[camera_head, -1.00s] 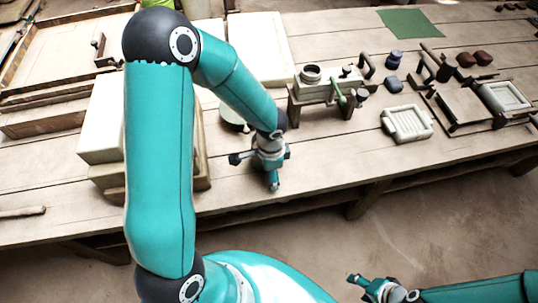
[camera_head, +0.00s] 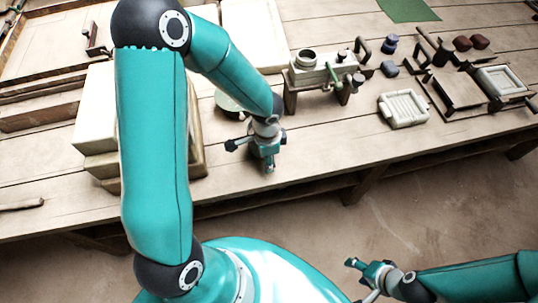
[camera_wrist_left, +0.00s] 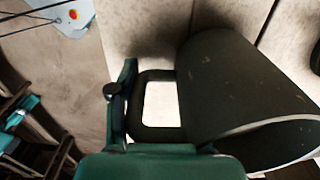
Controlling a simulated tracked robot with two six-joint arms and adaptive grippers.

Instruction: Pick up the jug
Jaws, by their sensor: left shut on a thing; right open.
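The jug (camera_wrist_left: 225,85) is a dark olive cylinder with a squared handle (camera_wrist_left: 156,75), large in the left wrist view. Its open mouth faces the lower right there. My left gripper (camera_head: 259,151) is low by the table's front edge and shut on the jug's handle; one finger shows beside the handle in the left wrist view (camera_wrist_left: 124,105). In the head view my left arm hides much of that spot. A round greenish rim (camera_head: 227,104) shows behind the arm; I cannot tell whether it is the jug. My right gripper (camera_head: 356,272) is open and empty, off the table's front.
Pale stacked blocks (camera_head: 92,118) stand left of my left arm. A small press on a wooden stand (camera_head: 318,75) is to the right of the gripper. The table front between is clear.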

